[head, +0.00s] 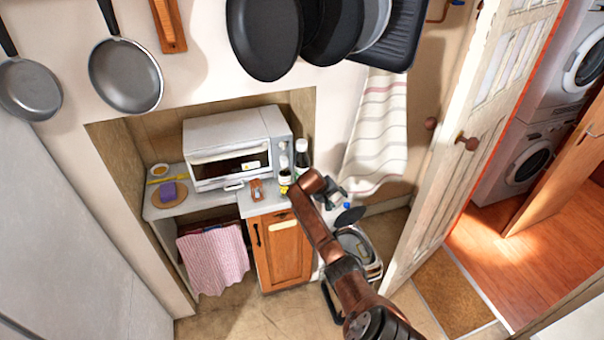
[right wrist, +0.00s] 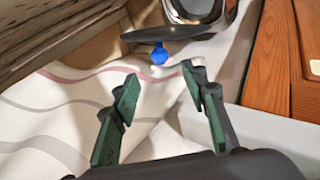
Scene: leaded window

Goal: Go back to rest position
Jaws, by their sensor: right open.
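My right gripper (head: 334,196) is at the end of my copper-coloured arm, which reaches up from the bottom of the head view to the right end of the counter. In the right wrist view the two green-padded fingers of this gripper (right wrist: 160,88) stand wide apart with nothing between them. Beyond the fingertips is a small blue knob (right wrist: 159,54) under a dark round lid (right wrist: 185,32), apart from the fingers. The striped towel (right wrist: 60,120) lies behind the fingers in that view. My left gripper does not show in either view.
A toaster oven (head: 235,140) and bottles (head: 302,155) stand on the counter, left of my right gripper. A metal bin (head: 372,262) stands on the floor beside my arm. Pans (head: 125,75) hang above. An open door (head: 470,130) is at the right.

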